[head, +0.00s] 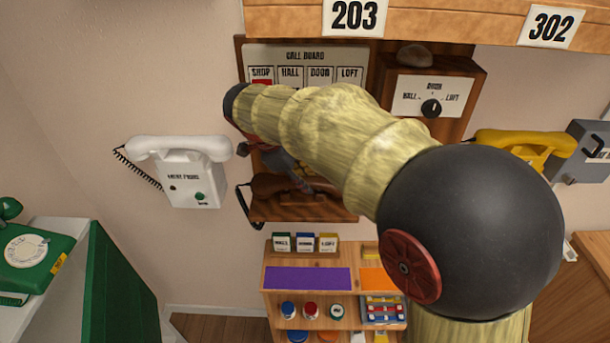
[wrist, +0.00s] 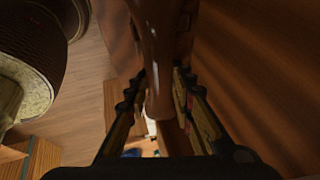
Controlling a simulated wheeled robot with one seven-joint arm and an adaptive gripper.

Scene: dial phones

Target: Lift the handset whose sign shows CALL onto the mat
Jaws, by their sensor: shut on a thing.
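A dark brown handset (head: 285,184) is at the lower part of the wooden call board, partly hidden by my arm. In the wrist view the brown handset (wrist: 154,55) runs between the two fingers of my gripper (wrist: 160,98), which is shut on it. In the head view my gripper (head: 288,165) is small and partly covered by the arm. I cannot tell whether the handset still touches its cradle. A purple mat (head: 308,278) and an orange mat (head: 377,279) lie on the shelf top below. No sign reading CALL is legible; red shows under SHOP on the call board (head: 303,53).
A white wall phone (head: 193,177) hangs left and a yellow phone (head: 520,150) right, beside a grey phone (head: 582,150). A green phone (head: 38,262) stands far left. Small labelled boxes (head: 305,243) line the shelf's back edge. A dial box (head: 433,95) is at upper right.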

